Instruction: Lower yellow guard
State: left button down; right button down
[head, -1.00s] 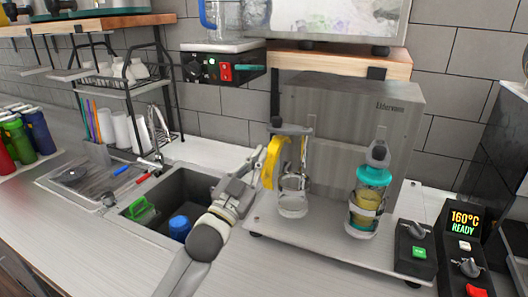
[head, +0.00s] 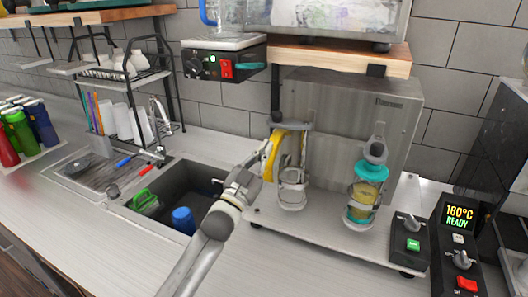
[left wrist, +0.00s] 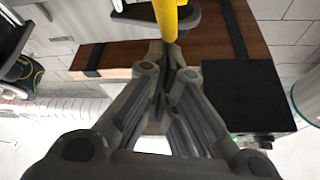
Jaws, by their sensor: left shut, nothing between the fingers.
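The yellow guard (head: 272,155) is a curved piece on the left front of the grey cup sealer (head: 335,125), above an empty clear cup holder (head: 291,190). My left gripper (head: 259,160) is at the guard's left side, with its fingers closed. In the left wrist view the closed fingertips (left wrist: 170,50) are right at the lower end of the yellow guard (left wrist: 167,16). They look close to it or touching, but I cannot tell which. Nothing is held between the fingers. My right gripper is not in view.
A cup with a teal lid (head: 370,173) stands in the sealer's right holder. A sink (head: 182,185) is at left, with a blue cup (head: 183,220) in it. A control box with a 160°C display (head: 460,217) stands at right. A wooden shelf (head: 340,57) overhangs the sealer.

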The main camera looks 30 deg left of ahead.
aim_at(273, 160)
pick_arm(q)
jog(key=f+b, duration=0.2)
jog(key=f, duration=0.2)
jog(key=f+b, duration=0.3)
jog(key=f, duration=0.1)
jog(key=shift+s+b, duration=0.2)
jog(key=shift+b, duration=0.15)
jog(key=shift+r, duration=0.15)
jog(key=v, duration=1.2)
jog(key=shift+r, duration=0.1)
